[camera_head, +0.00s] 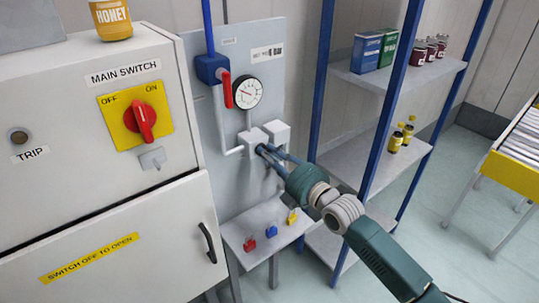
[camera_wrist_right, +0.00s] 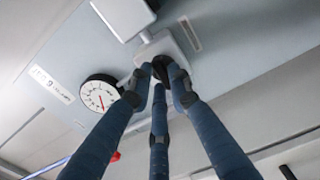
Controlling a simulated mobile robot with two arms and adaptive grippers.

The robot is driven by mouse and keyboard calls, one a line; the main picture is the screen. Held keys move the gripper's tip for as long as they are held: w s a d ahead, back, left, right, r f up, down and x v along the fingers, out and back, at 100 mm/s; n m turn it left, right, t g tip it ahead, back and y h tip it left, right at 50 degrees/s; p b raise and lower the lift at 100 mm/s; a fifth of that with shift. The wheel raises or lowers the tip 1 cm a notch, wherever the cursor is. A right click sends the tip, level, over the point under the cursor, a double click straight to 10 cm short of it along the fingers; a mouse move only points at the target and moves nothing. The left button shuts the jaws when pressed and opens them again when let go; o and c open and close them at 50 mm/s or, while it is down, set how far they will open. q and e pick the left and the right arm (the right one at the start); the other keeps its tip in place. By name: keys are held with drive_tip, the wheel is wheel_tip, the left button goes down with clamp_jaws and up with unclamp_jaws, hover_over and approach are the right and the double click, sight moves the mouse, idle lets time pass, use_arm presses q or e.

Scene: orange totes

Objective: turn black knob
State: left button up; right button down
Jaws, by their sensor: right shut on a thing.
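The black knob (camera_wrist_right: 162,66) sits on a white box (camera_wrist_right: 166,42) on the grey panel, below the round gauge (camera_head: 249,93). In the head view the knob is mostly hidden behind my fingers. My right gripper (camera_head: 264,151) reaches the box from the lower right. In the right wrist view its blue-grey fingers (camera_wrist_right: 160,85) are closed around the knob, with their tips at the box face. How far the knob is turned cannot be told. My left gripper is not in view.
A red lever valve (camera_head: 227,89) is above left of the knob. A red main switch (camera_head: 140,119) is on the cabinet at left. A small shelf (camera_head: 262,222) with coloured padlocks is below. A blue-framed rack (camera_head: 395,80) stands close at right.

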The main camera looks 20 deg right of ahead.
drive_tip(key=m, duration=0.6)
drive_tip(key=m+p, duration=0.1)
drive_tip(key=m, duration=1.1)
drive_tip(key=shift+d+f, duration=0.2)
drive_tip(key=shift+f, duration=0.1)
idle(0.4)
drive_tip(key=c, duration=1.6)
unclamp_jaws()
drive_tip(key=shift+w, duration=0.1)
